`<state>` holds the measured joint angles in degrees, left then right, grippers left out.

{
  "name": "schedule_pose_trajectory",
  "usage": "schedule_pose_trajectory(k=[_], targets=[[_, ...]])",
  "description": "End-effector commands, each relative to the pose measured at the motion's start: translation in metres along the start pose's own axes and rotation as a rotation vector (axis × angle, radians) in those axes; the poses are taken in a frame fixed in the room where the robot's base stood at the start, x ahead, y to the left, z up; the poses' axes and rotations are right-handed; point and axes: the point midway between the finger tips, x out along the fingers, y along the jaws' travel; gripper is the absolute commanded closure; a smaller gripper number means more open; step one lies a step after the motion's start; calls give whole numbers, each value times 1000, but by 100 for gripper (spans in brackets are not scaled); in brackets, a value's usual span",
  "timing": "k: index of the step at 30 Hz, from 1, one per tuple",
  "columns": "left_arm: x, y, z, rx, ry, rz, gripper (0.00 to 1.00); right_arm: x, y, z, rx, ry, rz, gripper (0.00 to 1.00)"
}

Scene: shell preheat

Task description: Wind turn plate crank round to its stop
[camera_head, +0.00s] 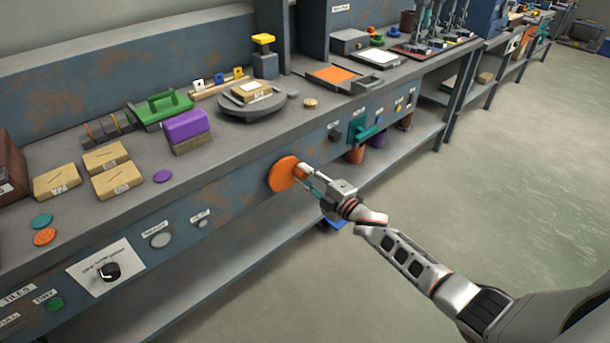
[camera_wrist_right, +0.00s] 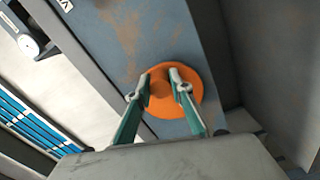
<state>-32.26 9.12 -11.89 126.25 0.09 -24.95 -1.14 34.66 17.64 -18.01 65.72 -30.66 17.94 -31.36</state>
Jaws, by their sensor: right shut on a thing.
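The orange crank disc (camera_head: 281,174) is on the blue front panel of the bench, below the round grey turn plate (camera_head: 235,112). A tan labelled block (camera_head: 250,91) sits on the turn plate. My right gripper (camera_head: 302,172) is at the right side of the disc, shut on the crank's orange knob (camera_wrist_right: 160,89). In the right wrist view its two green-padded fingers (camera_wrist_right: 160,86) lie on either side of the knob, over the orange disc (camera_wrist_right: 165,109). My left gripper is not in view.
The floor (camera_head: 500,190) at right is clear.

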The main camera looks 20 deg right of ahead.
Motion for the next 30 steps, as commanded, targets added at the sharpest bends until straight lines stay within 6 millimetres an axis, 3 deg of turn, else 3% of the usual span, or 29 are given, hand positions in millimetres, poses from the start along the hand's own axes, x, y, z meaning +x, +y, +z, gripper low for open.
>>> schedule_pose_trajectory(k=[3, 4, 5, 6, 19, 23, 30], targets=[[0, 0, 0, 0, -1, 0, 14, -1, -2, 0, -1, -1, -3, 100], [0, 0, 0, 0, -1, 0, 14, 0, -2, 0, -1, -1, -3, 71], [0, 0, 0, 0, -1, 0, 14, -1, -2, 0, -1, -1, -3, 63], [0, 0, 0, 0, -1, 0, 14, 0, -2, 0, -1, -1, -3, 62], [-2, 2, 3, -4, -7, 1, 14, -7, -2, 1, -2, -1, -3, 62], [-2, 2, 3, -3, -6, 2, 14, -24, -2, 0, -1, 1, -3, 62], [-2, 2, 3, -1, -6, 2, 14, -72, -2, 0, -2, 0, -4, 62]])
